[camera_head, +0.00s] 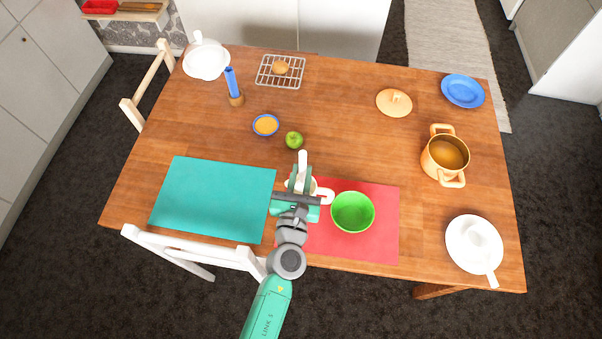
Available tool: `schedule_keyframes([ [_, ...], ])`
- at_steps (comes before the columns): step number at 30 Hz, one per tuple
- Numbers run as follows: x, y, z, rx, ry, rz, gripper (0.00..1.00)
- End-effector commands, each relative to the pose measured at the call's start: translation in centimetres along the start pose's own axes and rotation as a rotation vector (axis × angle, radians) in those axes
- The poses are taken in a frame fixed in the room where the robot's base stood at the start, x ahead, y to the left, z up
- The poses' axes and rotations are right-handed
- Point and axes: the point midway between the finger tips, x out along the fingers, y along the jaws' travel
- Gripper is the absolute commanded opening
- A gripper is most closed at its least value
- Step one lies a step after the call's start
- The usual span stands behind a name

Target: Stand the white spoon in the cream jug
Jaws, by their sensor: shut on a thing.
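My gripper (300,180) is over the left edge of the red mat (375,245), seen from above and behind. It is shut on the white spoon (303,158), whose pale end sticks out past the fingers on the far side. A cream jug (326,195) appears to be right under or beside the gripper; its pale handle shows on the right and a bit of rim on the left. The gripper hides most of the jug and the rest of the spoon. I cannot tell whether the spoon is inside the jug or above it.
A green bowl (353,212) stands close on the right. A green apple (294,140) and a small blue-rimmed bowl (266,125) lie beyond. A teal mat (213,200) is bare on the left.

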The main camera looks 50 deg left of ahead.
Motion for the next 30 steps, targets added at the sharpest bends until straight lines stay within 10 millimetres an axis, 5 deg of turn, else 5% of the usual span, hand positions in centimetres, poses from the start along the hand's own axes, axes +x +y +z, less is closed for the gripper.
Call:
schedule_keyframes([
  [3, 0.0, 0.0, -2.5, 0.000, 0.000, 0.000, 0.00],
  [12, -0.1, 0.0, -5.9, 0.000, 0.000, 0.001, 0.00],
  [26, -0.1, 0.0, -6.4, 0.000, 0.000, 0.000, 0.00],
  [27, -0.1, 0.0, -6.5, 0.000, 0.000, 0.000, 0.26],
  [30, -0.1, 0.0, -6.5, 0.000, 0.000, 0.000, 0.45],
])
